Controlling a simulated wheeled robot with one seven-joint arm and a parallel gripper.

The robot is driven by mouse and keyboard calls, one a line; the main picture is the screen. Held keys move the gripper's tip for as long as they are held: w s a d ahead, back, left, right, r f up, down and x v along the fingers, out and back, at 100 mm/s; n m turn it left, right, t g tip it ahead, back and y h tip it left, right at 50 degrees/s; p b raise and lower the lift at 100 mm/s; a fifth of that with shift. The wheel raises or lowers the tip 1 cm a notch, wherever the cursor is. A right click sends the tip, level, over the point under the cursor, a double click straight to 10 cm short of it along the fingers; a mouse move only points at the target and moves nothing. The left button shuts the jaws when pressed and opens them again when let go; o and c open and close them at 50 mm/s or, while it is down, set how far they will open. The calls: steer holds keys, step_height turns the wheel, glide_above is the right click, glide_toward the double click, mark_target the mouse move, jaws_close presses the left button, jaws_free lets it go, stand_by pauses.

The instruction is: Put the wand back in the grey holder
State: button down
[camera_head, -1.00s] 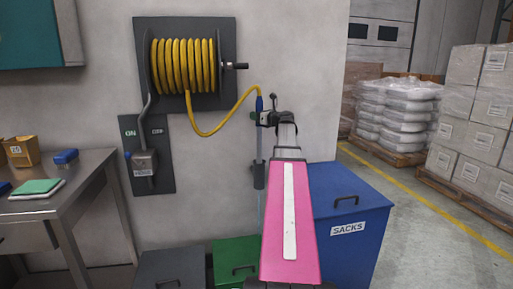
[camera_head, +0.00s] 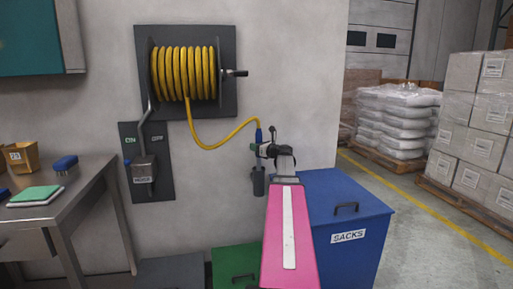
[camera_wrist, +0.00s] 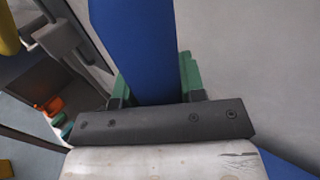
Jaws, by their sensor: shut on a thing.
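The wand (camera_head: 259,134) has a blue upper part with the yellow hose running into its top. My gripper (camera_head: 264,150) is shut on it; in the wrist view the wand's blue body (camera_wrist: 135,45) sits between the green finger pads. The grey holder (camera_head: 258,182) is a dark upright cup on the wall, just below my gripper. The wand looks upright and roughly in line above the holder's mouth. My arm lies close by on the right, and I cannot tell whether the wand's lower end is inside the holder.
The yellow hose reel (camera_head: 184,72) and a switch panel (camera_head: 146,162) are on the wall to the left. A steel table (camera_head: 82,190) stands at the far left. A blue SACKS bin (camera_head: 345,215) and a green bin (camera_head: 235,262) stand below. Wrapped pallets (camera_head: 396,120) are behind right.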

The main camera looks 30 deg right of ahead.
steer(key=c, duration=0.7)
jaws_free()
